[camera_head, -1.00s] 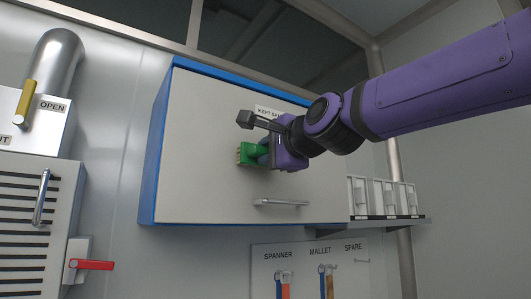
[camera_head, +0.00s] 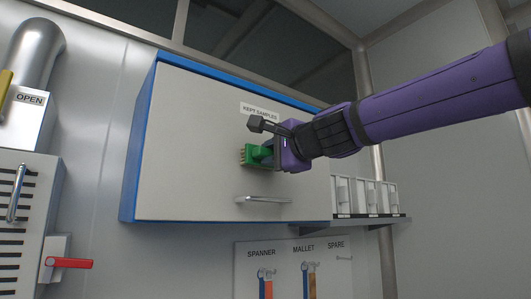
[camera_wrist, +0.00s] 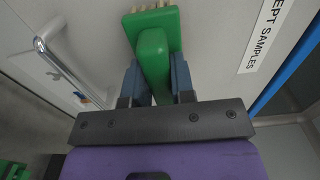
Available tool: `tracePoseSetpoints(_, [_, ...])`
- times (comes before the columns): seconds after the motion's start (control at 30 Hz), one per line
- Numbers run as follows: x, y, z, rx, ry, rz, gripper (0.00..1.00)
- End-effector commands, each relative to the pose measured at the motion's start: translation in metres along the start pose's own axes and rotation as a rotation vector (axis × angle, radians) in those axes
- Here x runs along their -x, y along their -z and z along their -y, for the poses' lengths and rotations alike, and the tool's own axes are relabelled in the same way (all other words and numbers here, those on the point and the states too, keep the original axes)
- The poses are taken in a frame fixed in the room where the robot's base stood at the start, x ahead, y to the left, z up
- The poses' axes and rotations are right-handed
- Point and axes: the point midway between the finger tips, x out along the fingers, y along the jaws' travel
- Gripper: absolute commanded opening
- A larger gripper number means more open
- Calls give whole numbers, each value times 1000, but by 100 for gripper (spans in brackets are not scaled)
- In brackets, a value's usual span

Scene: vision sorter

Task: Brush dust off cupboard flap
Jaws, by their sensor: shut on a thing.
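The cupboard flap (camera_head: 200,130) is a pale grey panel in a blue-edged cupboard, with a bar handle (camera_head: 264,199) low down and a "KEPT SAMPLES" label (camera_head: 260,109) near the top. The flap looks shut. My gripper (camera_head: 267,152) is in front of the flap, below the label and above the handle. It is shut on a green brush (camera_wrist: 152,50), whose block and pale bristles point away from the fingers. The bristles are close to the flap; I cannot tell whether they touch it. No dust can be made out on the flap.
A shelf with white holders (camera_head: 362,194) is right of the cupboard. Below hangs a tool board (camera_head: 290,270) labelled spanner, mallet and spare. At left are a slatted cabinet (camera_head: 22,215) and a red lever (camera_head: 70,262). The wall left of the cupboard is bare.

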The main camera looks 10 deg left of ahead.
Motion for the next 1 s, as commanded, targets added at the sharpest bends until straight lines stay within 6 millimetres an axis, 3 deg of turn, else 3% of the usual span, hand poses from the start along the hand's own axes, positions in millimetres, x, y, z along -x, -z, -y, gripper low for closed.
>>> tracePoseSetpoints(1.0, [0, 52, 1, 0, 2, -3, 4])
